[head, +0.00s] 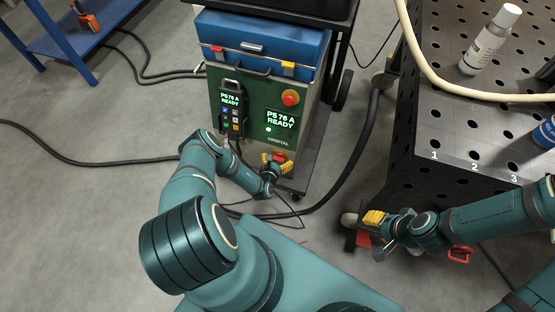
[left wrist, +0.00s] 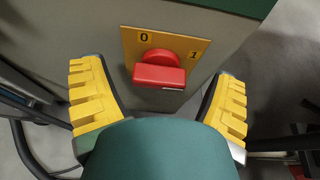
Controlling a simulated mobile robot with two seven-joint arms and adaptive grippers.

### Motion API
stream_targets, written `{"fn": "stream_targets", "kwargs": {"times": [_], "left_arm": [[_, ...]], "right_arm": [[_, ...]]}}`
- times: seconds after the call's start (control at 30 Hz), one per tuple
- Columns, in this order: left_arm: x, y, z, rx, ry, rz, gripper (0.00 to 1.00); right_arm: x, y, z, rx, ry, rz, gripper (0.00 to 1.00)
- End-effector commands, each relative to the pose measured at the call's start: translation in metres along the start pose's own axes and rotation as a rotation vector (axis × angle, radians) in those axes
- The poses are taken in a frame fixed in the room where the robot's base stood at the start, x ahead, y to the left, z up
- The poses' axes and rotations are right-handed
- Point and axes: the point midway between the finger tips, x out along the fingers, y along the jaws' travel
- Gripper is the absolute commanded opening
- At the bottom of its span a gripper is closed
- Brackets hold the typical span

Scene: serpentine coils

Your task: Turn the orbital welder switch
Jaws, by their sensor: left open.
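The orbital welder (head: 283,135) is a green and grey cabinet on a cart, with lit text on its front. Its red switch (left wrist: 159,77) sits on a yellow-orange plate (left wrist: 196,47) marked 0 and 1, low on the cabinet front. The red handle lies roughly level in the left wrist view. My left gripper (head: 276,162) is in front of the switch. In the left wrist view, its yellow fingers (left wrist: 160,100) stand open on either side of the handle, apart from it. My right gripper (head: 374,228) is at the lower right, over the floor; its jaw gap is unclear.
A black perforated table (head: 440,125) with a white bottle (head: 490,40) stands at the right. A hand pendant (head: 232,110) hangs on the cabinet front. Dark cables (head: 347,175) run over the floor. A blue shelf (head: 75,40) stands at the upper left.

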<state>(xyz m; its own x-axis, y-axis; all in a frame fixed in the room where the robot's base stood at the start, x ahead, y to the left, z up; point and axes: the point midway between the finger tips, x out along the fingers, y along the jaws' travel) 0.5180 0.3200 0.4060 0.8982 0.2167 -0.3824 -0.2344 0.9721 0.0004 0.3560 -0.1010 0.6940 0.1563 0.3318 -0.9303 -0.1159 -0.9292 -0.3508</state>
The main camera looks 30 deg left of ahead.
Motion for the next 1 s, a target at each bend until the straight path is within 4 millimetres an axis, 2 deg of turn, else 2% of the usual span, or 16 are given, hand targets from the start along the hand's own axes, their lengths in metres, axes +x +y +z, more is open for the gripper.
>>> {"fn": "stream_targets", "kwargs": {"times": [0.07, 0.27, 0.67, 1.0], "left_arm": [[0.0000, -0.0001, 0.0000, 0.000, 0.000, 0.000, 0.87], [-0.0001, -0.0001, -0.0001, 0.000, 0.000, 0.000, 0.20], [0.0001, 0.0010, -0.0001, -0.046, 0.000, -0.019, 0.18], [0.0001, 0.0041, -0.0009, -0.266, 0.001, -0.109, 0.18]], "right_arm": [[-0.0001, 0.0000, 0.0000, 0.000, 0.000, 0.000, 0.47], [-0.0001, 0.0000, 0.0001, 0.000, 0.000, 0.000, 0.47], [0.0000, 0.0000, 0.0002, 0.000, 0.000, 0.000, 0.47], [0.0000, 0.0000, 0.0001, 0.000, 0.000, 0.000, 0.47]]}}
